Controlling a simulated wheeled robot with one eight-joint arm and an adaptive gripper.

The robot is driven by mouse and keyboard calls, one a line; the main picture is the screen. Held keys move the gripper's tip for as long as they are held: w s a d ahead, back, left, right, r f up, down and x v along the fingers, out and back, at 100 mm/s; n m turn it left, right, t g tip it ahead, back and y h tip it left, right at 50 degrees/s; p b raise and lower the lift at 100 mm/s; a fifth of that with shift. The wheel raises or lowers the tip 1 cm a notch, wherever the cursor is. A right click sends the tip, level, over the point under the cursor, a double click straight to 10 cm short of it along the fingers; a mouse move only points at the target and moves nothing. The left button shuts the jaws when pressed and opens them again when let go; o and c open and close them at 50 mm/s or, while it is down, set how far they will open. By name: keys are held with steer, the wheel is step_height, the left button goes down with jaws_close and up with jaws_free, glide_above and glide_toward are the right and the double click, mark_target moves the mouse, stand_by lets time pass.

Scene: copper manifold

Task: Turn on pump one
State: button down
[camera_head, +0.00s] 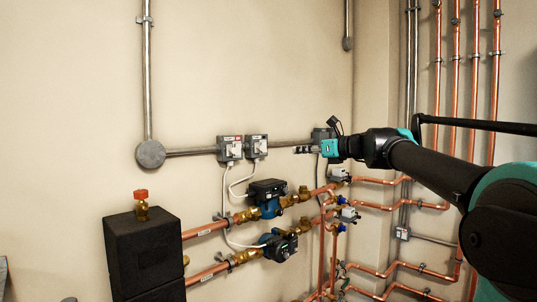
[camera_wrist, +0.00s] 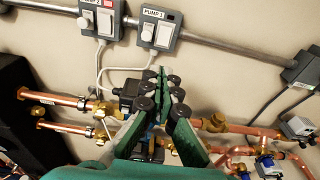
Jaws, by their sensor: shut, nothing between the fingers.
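Two grey switch boxes sit side by side on the wall. The left switch box (camera_head: 230,149) has a red label and also shows in the wrist view (camera_wrist: 100,20). The right switch box (camera_head: 256,147) shows a PUMP label in the wrist view (camera_wrist: 158,27); I cannot read its number surely. Both have a pale switch or knob on the face. The upper pump (camera_head: 268,197) and lower pump (camera_head: 279,246) are below, on copper pipes. My gripper (camera_head: 303,149) is shut and empty, to the right of both boxes in the head view. In the wrist view its fingertips (camera_wrist: 161,84) are below them.
A grey conduit (camera_head: 190,152) runs along the wall through the boxes. Another grey box (camera_head: 320,134) is behind my gripper. Copper pipes with valves fill the lower right. A black block (camera_head: 145,250) with a red-capped brass fitting (camera_head: 141,205) stands lower left.

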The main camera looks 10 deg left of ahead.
mark_target(262, 153)
steer(key=shift+a, duration=0.1)
steer(key=x, duration=1.4)
steer(key=shift+w+a+f, duration=0.1)
steer(key=shift+w+a, duration=0.1)
stand_by(0.4)
steer(key=shift+s+d, duration=0.15)
steer(key=shift+d, duration=0.1)
steer(key=s+d+f, duration=0.1)
steer(key=s+d, duration=0.7)
steer(key=d, duration=0.2)
steer(key=shift+d+f, duration=0.25)
steer(key=shift+f, duration=0.1)
steer(key=shift+s, duration=0.15)
